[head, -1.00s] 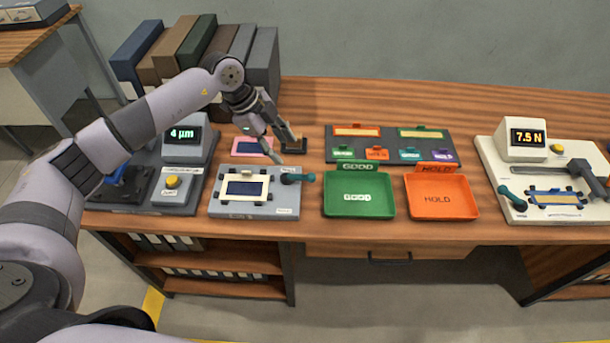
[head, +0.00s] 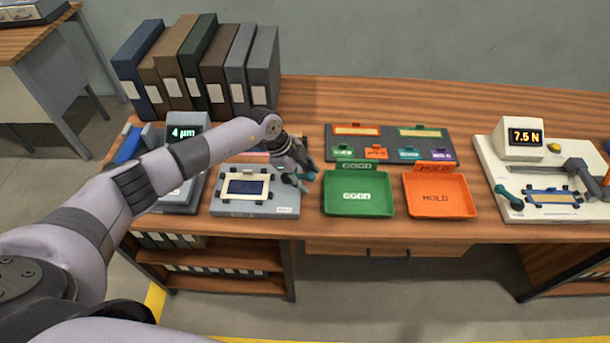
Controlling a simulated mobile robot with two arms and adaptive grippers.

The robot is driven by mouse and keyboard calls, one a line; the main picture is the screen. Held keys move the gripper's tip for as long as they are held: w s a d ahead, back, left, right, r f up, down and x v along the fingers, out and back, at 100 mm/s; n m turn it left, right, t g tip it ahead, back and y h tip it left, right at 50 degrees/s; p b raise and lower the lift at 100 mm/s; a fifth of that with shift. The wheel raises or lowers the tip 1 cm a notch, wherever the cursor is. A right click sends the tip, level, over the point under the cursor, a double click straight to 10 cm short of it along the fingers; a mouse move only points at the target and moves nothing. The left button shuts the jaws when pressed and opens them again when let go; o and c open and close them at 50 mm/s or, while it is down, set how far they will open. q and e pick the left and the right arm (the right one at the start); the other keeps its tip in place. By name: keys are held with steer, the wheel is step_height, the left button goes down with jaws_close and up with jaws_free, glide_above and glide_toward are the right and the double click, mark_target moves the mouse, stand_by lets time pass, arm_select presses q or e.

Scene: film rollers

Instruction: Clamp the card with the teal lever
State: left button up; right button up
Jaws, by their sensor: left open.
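The card (head: 246,187), dark blue inside a cream frame, lies flat on a grey fixture (head: 225,208) left of the green tray. The teal lever (head: 305,177) is at the fixture's right side and is partly hidden by my gripper. My left gripper (head: 302,171) is open with its fingers right at the lever; whether they touch it I cannot tell. My right gripper is not in view.
The green GOOD tray (head: 382,207) stands close to the right of the lever, with the orange HOLD tray (head: 466,209) beyond it. A dark rack (head: 388,143) lies behind them. A white tester (head: 500,155) with another teal lever (head: 509,197) is at far right.

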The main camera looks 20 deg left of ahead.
arm_select(q)
steer(key=shift+c, duration=0.5)
jaws_close()
stand_by(0.3)
